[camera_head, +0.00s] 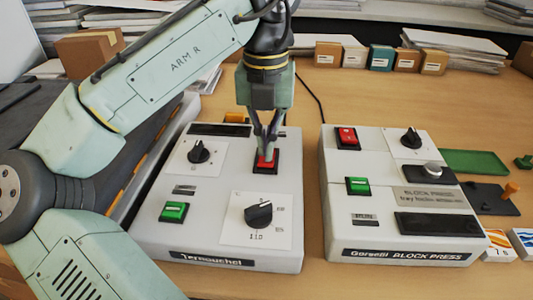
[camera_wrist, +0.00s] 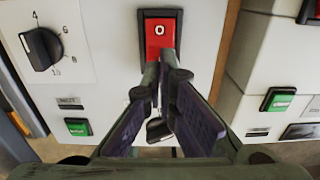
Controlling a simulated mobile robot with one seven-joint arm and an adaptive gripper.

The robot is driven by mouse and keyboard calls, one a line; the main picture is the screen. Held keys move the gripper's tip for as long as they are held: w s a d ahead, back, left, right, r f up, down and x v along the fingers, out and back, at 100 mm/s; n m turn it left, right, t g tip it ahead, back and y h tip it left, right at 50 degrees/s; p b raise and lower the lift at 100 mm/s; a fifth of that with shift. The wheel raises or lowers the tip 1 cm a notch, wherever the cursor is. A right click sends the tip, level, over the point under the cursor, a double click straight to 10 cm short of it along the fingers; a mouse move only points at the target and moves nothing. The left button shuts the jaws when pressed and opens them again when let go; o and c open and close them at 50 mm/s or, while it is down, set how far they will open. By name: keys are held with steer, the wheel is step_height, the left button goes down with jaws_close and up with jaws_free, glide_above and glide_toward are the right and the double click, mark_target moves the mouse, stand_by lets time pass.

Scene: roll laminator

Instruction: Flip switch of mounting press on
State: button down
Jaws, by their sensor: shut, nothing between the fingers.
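The left machine, a white box labelled "Ternouchet" (camera_head: 150,235), has a red rocker switch (camera_head: 260,168) in a black frame at its upper right. In the wrist view the red switch (camera_wrist: 160,24) shows a white "0" on its visible half. My gripper (camera_head: 265,151) is shut and empty, pointing down with its fingertips over the switch. In the wrist view the fingertips (camera_wrist: 168,62) are close together at the switch's lower half and hide it. I cannot tell whether they touch. The right machine, labelled "BLOCK PRESS" (camera_head: 334,225), has its own red switch (camera_head: 347,136).
The left machine also has a black knob (camera_head: 199,151), a larger dial (camera_head: 259,214) and a green button (camera_head: 173,212). The right machine has a green button (camera_head: 358,186) and a knob (camera_head: 411,138). A narrow gap separates the machines. Small boxes (camera_head: 354,56) stand behind.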

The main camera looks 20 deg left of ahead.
steer(key=shift+f, duration=0.85)
steer(key=shift+s+d+f+b, duration=0.2)
steer(key=shift+f+b, duration=0.25)
steer(key=shift+f, duration=0.2)
stand_by(0.4)
steer(key=shift+r, duration=0.1)
steer(key=shift+r+p, duration=0.7)
steer(key=shift+p, duration=0.45)
steer(key=shift+w+a+r+p, duration=0.15)
steer(key=shift+w+r+p, duration=0.2)
steer(key=shift+p, duration=0.4)
step_height(320, 180, up, 3)
steer(key=p, duration=0.3)
steer(key=shift+s, duration=0.15)
steer(key=shift+r, duration=0.9)
